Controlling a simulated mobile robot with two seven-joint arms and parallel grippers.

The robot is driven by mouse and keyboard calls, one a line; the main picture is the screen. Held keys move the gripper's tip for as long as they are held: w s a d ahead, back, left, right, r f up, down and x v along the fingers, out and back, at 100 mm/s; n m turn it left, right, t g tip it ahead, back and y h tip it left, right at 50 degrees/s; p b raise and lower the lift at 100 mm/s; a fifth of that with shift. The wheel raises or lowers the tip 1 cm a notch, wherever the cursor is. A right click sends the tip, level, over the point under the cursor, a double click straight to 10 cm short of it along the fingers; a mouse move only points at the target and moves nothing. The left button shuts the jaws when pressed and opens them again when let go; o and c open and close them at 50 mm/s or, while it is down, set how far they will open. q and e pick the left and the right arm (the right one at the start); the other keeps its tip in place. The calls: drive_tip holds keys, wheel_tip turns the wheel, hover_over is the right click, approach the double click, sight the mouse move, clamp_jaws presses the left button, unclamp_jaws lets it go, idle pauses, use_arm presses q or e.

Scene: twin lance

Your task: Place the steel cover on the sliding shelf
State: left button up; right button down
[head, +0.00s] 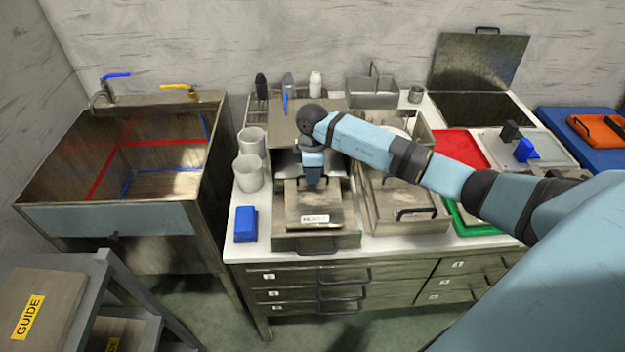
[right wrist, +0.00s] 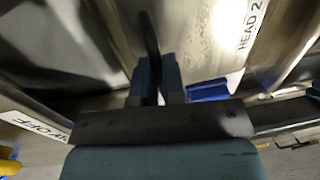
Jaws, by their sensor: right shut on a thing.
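The steel cover (head: 325,203) is a flat metal piece with a white label that seems to read HEAD 2. It sits over an open-fronted metal unit on the white worktop. My right gripper (head: 313,178) is at the cover's back edge, pointing down. In the right wrist view my right gripper (right wrist: 158,78) is shut on a thin dark bar (right wrist: 150,38), which looks like the cover's handle. A metal tray front with a dark handle (head: 318,243) lies just below the cover; I cannot tell if it is the sliding shelf. My left gripper is not in view.
White cups (head: 250,158) and a blue block (head: 246,224) stand left of the cover. A second metal tray (head: 405,212) lies right, with a red tray (head: 461,149) beyond. A steel sink (head: 125,165) and a grey rack (head: 95,290) with GUIDE boxes are left.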

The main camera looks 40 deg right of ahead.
wheel_tip(320, 180, down, 2)
drive_tip(key=shift+f, duration=0.25)
drive_tip(key=c, duration=1.2)
unclamp_jaws()
drive_tip(key=r, duration=0.8)
drive_tip(key=w+r, duration=0.1)
drive_tip(key=r, duration=0.3)
drive_tip(key=shift+d+b, duration=0.3)
